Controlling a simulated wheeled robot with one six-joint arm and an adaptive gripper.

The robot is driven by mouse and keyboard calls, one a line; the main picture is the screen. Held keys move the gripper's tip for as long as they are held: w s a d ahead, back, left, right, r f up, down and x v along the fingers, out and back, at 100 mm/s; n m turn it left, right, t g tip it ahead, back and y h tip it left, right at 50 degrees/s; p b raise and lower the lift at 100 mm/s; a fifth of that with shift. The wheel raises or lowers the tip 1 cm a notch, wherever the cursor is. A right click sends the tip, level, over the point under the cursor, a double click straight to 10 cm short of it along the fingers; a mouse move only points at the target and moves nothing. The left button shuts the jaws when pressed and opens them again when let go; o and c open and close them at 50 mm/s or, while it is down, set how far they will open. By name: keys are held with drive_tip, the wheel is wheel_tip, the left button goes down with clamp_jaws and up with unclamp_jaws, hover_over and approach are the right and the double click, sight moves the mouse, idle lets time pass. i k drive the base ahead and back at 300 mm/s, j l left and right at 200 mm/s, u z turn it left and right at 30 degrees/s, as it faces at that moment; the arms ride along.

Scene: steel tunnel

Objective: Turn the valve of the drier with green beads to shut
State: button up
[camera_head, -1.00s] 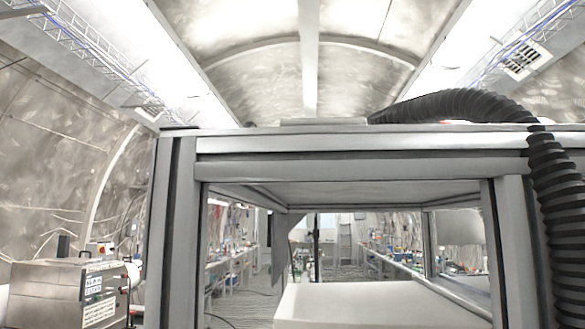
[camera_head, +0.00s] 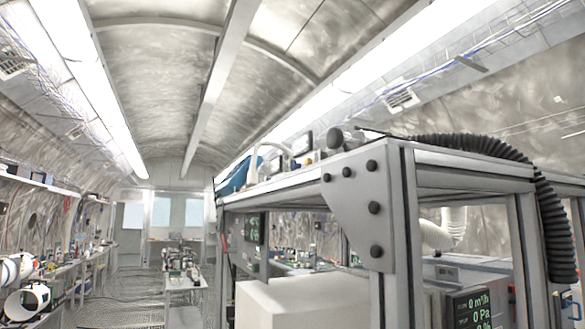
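I cannot make out a drier with green beads or its valve in this view. My gripper is not in view. The camera looks down the tunnel past a grey metal frame (camera_head: 397,210) close by on the right.
A black ribbed hose (camera_head: 480,147) runs over the frame's top and down its right side. A white box (camera_head: 290,302) and a display unit (camera_head: 474,308) are inside the frame. Shelves (camera_head: 50,185) line the left wall. A small bench (camera_head: 184,284) stands mid-aisle; floor (camera_head: 125,295) shows left of it.

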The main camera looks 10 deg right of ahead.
sight(294, 166)
drive_tip(key=j+z, duration=0.25)
drive_tip(key=z, duration=0.25)
drive_tip(key=j+z, duration=0.4)
drive_tip(key=j, duration=0.2)
drive_tip(key=j+z, duration=0.35)
drive_tip(key=j, duration=0.25)
drive_tip(key=k+j+z, duration=0.15)
drive_tip(key=j+z, duration=0.25)
drive_tip(key=j, duration=0.2)
